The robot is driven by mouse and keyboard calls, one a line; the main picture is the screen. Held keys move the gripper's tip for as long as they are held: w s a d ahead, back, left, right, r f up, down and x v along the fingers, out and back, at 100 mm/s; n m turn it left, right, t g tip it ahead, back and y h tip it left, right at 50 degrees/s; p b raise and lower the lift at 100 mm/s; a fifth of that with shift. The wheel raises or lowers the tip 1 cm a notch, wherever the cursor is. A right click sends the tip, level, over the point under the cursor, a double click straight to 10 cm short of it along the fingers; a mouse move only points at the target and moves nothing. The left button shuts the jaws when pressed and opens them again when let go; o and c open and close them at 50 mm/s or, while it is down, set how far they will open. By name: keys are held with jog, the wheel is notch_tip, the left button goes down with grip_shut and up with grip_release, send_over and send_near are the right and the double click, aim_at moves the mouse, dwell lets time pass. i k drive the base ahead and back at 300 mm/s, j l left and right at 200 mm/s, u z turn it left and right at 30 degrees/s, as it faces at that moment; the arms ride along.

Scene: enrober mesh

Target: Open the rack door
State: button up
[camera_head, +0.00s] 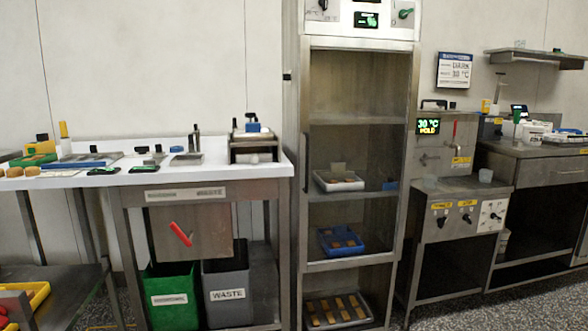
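The rack (300,215) is a tall steel cabinet in the middle of the view, with a control panel (345,14) on top. Its front looks like a dark see-through door (358,85) in a steel frame, and it appears shut. A dark upright bar, likely the door handle (306,163), runs along the left side of the front. Behind the front are a white tray (322,186), a blue tray (325,246) and a low tray with brown bars (316,318) on separate shelves. My gripper is not in view.
Left of the rack stands a white-topped bench (120,178) with tools, a green bin (172,300) and a grey waste bin (228,297) below. Right of it are a steel machine (446,205) and a counter (545,172). Little floor shows.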

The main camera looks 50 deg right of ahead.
aim_at(306, 42)
jog(key=z, duration=2)
